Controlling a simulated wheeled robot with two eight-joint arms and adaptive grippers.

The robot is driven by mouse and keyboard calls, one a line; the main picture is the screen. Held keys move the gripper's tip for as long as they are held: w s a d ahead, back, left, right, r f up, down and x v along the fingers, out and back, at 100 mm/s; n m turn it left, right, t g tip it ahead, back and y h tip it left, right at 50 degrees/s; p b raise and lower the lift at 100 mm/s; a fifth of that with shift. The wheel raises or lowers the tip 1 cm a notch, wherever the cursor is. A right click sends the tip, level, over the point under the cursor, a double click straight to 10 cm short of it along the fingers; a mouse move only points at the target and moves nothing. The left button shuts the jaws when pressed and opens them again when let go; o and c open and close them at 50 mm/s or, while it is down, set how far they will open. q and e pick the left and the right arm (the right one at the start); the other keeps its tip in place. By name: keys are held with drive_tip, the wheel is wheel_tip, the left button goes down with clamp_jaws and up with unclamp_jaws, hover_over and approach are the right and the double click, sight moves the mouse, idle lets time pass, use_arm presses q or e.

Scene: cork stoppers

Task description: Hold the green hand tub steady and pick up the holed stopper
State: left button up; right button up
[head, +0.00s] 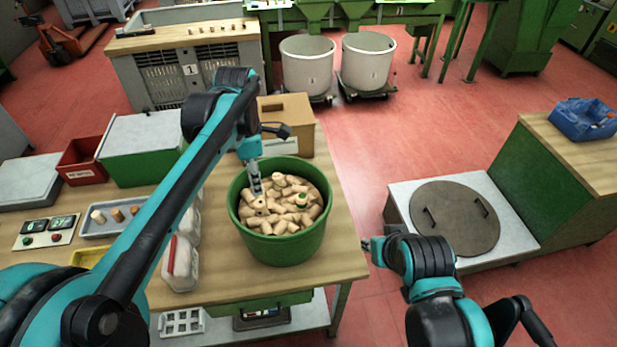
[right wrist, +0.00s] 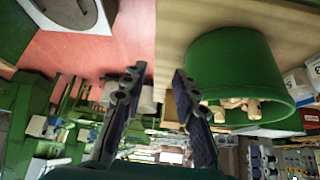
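The green hand tub (head: 283,248) stands upright on the wooden table, filled with loose cork stoppers (head: 285,212). One stopper near the right has a green end. A stopper below my left fingers seems to have a dark hole, but it is too small to be sure. My left gripper (head: 256,188) points down at the stoppers inside the rim; its finger gap is unclear. My right gripper (head: 372,246) is beside the table's right edge, apart from the tub. In the right wrist view, my right gripper (right wrist: 155,78) is open and empty, with the tub (right wrist: 235,65) to its right.
A cardboard box (head: 290,122) stands behind the tub. A low platform with a round lid (head: 454,218) is at the right. Red floor lies clear between.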

drive_tip(key=w+a+r+g, duration=0.3)
drive_tip(key=w+a+r, duration=0.1)
drive_tip(key=w, duration=0.3)
use_arm(q)
drive_tip(key=shift+w, duration=0.1)
use_arm(e)
drive_tip(key=m+g, duration=0.2)
drive_tip(key=g, duration=0.2)
hover_over(328, 201)
drive_tip(key=shift+y, duration=0.4)
drive_tip(key=shift+f, duration=4.25)
